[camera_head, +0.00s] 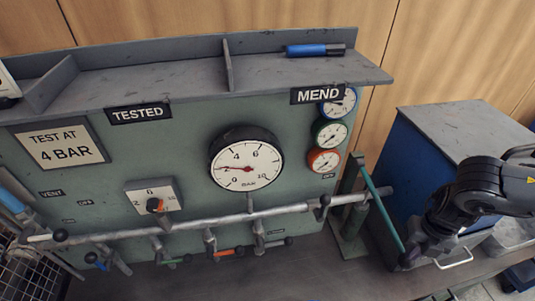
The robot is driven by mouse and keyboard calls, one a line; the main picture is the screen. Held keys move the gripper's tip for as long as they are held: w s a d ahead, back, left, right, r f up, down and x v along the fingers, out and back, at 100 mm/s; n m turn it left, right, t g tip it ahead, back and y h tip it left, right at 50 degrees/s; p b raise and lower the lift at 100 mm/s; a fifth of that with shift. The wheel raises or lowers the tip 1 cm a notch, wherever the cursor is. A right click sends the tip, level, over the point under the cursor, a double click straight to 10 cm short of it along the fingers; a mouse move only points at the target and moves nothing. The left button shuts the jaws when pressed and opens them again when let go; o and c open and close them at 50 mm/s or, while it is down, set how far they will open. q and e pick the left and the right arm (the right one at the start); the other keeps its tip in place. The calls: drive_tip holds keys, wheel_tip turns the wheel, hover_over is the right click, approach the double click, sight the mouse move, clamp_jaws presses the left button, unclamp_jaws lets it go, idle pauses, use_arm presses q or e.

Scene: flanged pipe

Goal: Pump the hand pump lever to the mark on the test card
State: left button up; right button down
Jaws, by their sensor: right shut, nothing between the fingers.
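The test card (60,145) on the green panel reads "TEST AT 4 BAR". The large round gauge (246,160) is marked in BAR; its needle points to the left, and the exact reading is too small to tell. The hand pump (350,222) stands at the right end of the pipe. Its green lever (382,208) slopes down to the right. My right gripper (410,256) is shut and empty at the lever's lower end; whether it touches the lever I cannot tell. My left gripper is not in view.
A horizontal pipe (285,209) with several valve handles crosses the panel's front. A selector dial (152,200) and small gauges (331,133) are on the panel. A blue marker (315,50) lies on the shelf. A blue cabinet (400,150) stands right of the pump.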

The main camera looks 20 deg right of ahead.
wheel_tip(320, 180, up, 15)
drive_tip(key=p, duration=1)
drive_tip(key=shift+r+p, duration=0.2)
drive_tip(key=shift+p, duration=0.1)
drive_tip(key=shift+w, duration=0.1)
drive_tip(key=shift+f, duration=0.15)
